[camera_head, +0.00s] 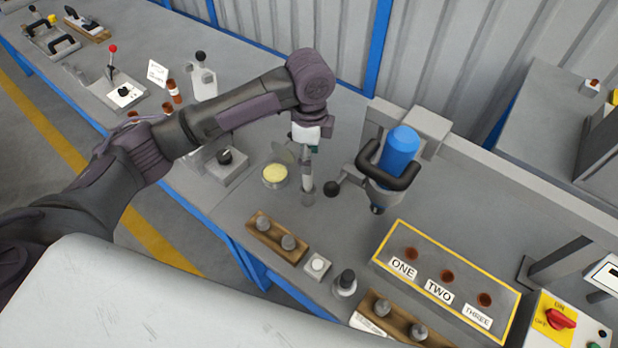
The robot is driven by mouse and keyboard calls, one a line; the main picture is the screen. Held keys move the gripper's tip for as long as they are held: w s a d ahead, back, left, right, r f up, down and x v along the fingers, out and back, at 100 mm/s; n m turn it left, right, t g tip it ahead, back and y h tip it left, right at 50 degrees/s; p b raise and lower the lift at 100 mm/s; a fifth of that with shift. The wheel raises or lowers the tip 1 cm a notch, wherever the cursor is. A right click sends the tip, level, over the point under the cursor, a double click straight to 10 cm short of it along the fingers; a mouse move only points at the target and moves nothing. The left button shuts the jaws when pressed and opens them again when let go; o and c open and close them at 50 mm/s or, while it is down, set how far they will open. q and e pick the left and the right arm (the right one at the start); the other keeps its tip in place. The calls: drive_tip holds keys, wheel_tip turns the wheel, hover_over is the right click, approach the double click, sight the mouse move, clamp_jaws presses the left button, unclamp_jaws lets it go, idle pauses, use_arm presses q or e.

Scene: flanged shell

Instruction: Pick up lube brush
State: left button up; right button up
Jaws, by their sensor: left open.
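My left gripper (306,149) points down over the grey bench, its arm coming in from the left. It is open. Directly below it is a slim upright grey piece (307,178), close to or between the fingertips. It may be the lube brush standing in a holder, but it is too small to tell, and I cannot tell whether the fingers touch it. A round tin with a pale yellow top (275,174) sits just left of it. My right gripper is not in view.
A blue-bodied tool with a black handle (398,152) stands right of the gripper. A wooden block with metal plugs (277,238) and a yellow-edged panel marked ONE, TWO, THREE (412,236) lie in front. A lever fixture (118,92) stands at the left.

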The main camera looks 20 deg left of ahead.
sight(308, 178)
use_arm(q)
wheel_tip(308, 178, down, 4)
drive_tip(key=shift+f, duration=0.1)
drive_tip(key=shift+w+f, duration=0.1)
drive_tip(key=shift+f, duration=0.1)
drive_tip(key=f, duration=0.1)
drive_tip(key=f+p, duration=0.1)
drive_tip(key=f, duration=0.2)
drive_tip(key=shift+a+p, duration=0.25)
drive_tip(key=shift+p, duration=0.05)
drive_tip(key=shift+f, duration=0.55)
clamp_jaws()
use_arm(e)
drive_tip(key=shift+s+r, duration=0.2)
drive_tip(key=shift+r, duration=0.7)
